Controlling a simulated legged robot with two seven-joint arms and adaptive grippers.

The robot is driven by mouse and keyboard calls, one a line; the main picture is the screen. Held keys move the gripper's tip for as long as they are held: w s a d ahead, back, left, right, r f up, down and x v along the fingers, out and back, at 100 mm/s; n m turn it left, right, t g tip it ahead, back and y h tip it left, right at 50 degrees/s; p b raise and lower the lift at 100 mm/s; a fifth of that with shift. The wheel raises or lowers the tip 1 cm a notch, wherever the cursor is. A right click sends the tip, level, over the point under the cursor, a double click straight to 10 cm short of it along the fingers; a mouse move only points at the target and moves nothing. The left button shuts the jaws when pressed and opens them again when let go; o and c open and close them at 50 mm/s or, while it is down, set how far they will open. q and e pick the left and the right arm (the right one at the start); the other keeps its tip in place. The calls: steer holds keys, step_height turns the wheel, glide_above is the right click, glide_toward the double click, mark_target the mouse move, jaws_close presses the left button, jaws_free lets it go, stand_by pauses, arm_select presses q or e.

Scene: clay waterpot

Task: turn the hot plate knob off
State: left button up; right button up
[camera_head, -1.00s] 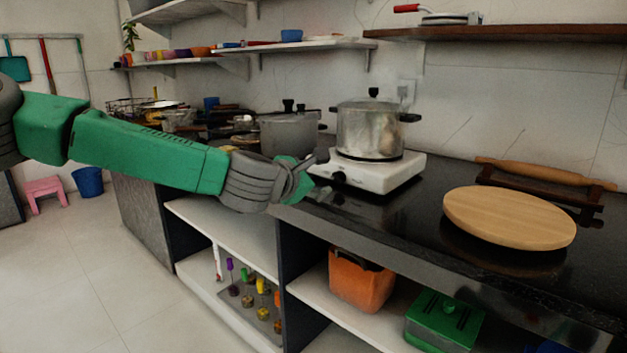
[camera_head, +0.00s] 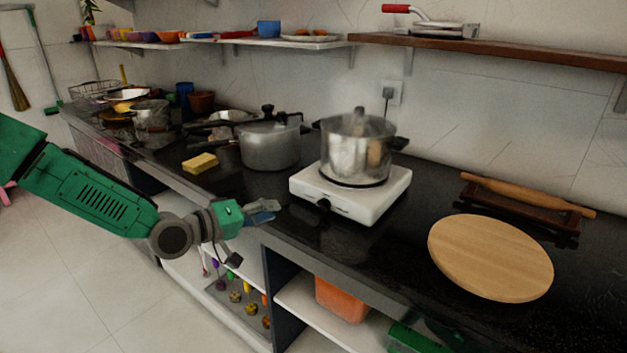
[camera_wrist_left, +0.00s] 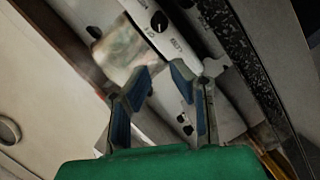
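The white hot plate (camera_head: 345,204) stands on the black counter with a steel pot (camera_head: 352,158) on top. Its dark knob (camera_head: 323,205) is on the front face. In the left wrist view the black knob (camera_wrist_left: 159,21) shows on the white front panel, with a small pale pointer mark and print beside it. My left gripper (camera_head: 264,211) is in front of the counter edge, left of the knob and apart from it. In the left wrist view its two blue-padded fingers (camera_wrist_left: 163,74) are spread with nothing held between them.
A grey pressure cooker (camera_head: 270,148) and a yellow sponge (camera_head: 200,163) are left of the hot plate. A round wooden board (camera_head: 490,258) and a rolling pin (camera_head: 527,194) lie to its right. Open shelves with an orange bin (camera_head: 342,299) are below.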

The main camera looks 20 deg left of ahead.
mark_target(320, 209)
arm_select(q)
steer(key=w+d+f, duration=0.1)
steer(key=w+d, duration=0.1)
steer(key=w, duration=0.1)
steer(key=w+d+f+m+b, duration=0.1)
steer(key=w+d, duration=0.1)
steer(key=d, duration=0.1)
steer(key=w+d+f+m+g, duration=0.1)
steer(key=w+d+f, duration=0.1)
steer(key=w+d, duration=0.1)
steer(key=shift+w+h+b, duration=0.35)
steer(key=shift+h, duration=0.05)
steer(key=shift+w+d+r, duration=0.1)
steer(key=shift+w+d, duration=0.15)
steer(key=shift+w, duration=0.05)
arm_select(e)
steer(key=shift+w+d+f, duration=0.2)
steer(key=shift+w+f, duration=0.15)
steer(key=shift+f, duration=0.25)
arm_select(q)
jaws_close()
